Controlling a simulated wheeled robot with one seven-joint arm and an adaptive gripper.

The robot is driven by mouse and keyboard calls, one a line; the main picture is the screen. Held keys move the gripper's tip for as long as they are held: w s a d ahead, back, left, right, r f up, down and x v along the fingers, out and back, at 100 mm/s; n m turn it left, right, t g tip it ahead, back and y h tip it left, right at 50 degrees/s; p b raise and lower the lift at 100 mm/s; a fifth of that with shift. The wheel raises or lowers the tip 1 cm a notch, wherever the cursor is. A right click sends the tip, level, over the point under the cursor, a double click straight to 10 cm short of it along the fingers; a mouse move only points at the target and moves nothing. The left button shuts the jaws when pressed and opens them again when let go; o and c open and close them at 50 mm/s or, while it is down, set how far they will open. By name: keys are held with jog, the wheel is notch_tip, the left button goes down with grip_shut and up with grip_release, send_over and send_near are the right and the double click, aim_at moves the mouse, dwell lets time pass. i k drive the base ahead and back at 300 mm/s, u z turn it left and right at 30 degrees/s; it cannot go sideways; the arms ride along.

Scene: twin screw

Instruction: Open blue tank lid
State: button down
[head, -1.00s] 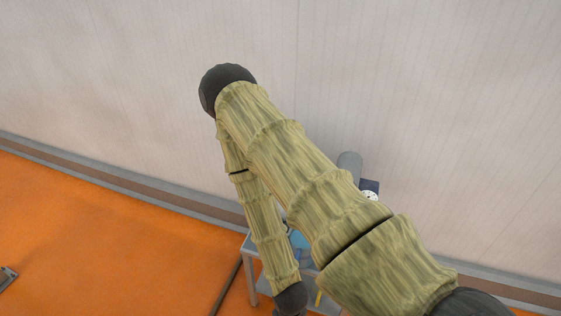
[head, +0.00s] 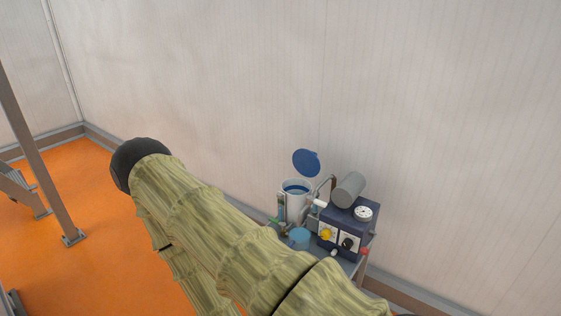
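A round dark blue lid (head: 306,162) stands raised above and behind the tank's open top, tilted up and clear of the rim. My arm crosses the lower left and middle of the picture, in front of part of the table. My gripper is not in the picture, so its place relative to the lid does not show.
Right of the tank is a dark blue machine box (head: 346,216) with a grey cylinder (head: 348,190), a white dial and knobs. A light blue container (head: 299,238) stands in front. A grey post (head: 30,140) stands at the far left. Orange floor between is open.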

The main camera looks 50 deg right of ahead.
aim_at(306, 162)
jog(key=u, duration=0.2)
jog(key=i, duration=1.9)
jog(key=z, duration=1.55)
jog(key=i, duration=0.55)
jog(key=z, duration=0.45)
